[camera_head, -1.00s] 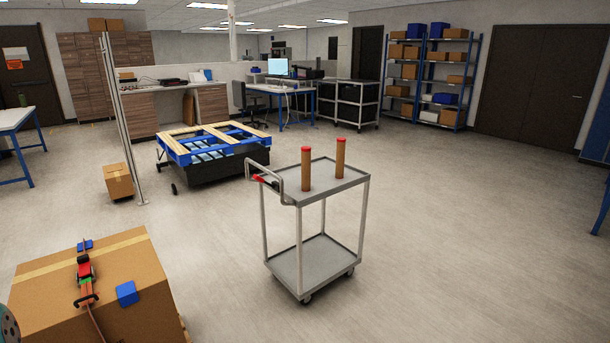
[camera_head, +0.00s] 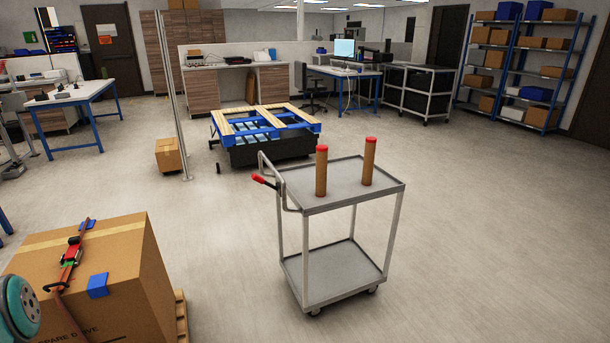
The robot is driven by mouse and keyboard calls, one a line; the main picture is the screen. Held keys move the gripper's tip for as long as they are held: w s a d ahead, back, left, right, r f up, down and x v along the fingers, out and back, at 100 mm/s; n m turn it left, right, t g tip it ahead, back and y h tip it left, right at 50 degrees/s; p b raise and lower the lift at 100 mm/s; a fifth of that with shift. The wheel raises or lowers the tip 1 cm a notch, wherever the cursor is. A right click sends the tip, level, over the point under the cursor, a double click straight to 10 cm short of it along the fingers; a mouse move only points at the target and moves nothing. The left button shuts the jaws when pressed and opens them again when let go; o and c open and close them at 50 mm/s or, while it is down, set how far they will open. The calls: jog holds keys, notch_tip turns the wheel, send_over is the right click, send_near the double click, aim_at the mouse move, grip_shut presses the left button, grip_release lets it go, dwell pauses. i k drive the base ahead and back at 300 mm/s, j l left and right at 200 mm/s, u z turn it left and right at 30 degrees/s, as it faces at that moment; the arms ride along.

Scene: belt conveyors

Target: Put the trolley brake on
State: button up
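The grey two-shelf trolley (camera_head: 340,193) stands on the floor right of centre, on small casters. Its push handle (camera_head: 271,172) is on the left end. A lever with a red grip (camera_head: 259,179) sticks out to the left beside the handle; I take it to be the brake lever. Two brown cylinders with red tops, one nearer (camera_head: 321,172) and one farther (camera_head: 369,163), stand upright on the top shelf. My gripper is not in view. Only a rounded teal and grey part of my arm shows at the lower left edge, well apart from the trolley.
A large strapped cardboard box (camera_head: 140,275) on a wooden pallet stands at the lower left. Behind the trolley are a blue pallet (camera_head: 290,127), a small box (camera_head: 168,155) and a metal post (camera_head: 172,100). The floor right of the trolley is clear.

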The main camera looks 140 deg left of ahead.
aim_at(258, 179)
jog(key=j+u, duration=0.15)
jog(key=u, duration=0.25)
jog(key=j+u, duration=0.15)
jog(key=u, duration=0.2)
jog(key=i+j+u, duration=0.1)
jog(key=u, duration=0.8)
jog(key=j+u, duration=0.1)
jog(key=u, duration=0.35)
jog(key=i+u, duration=0.1)
jog(key=u, duration=1.4)
jog(key=i+u, duration=0.1)
jog(key=u, duration=0.85)
jog(key=i+l, duration=0.05)
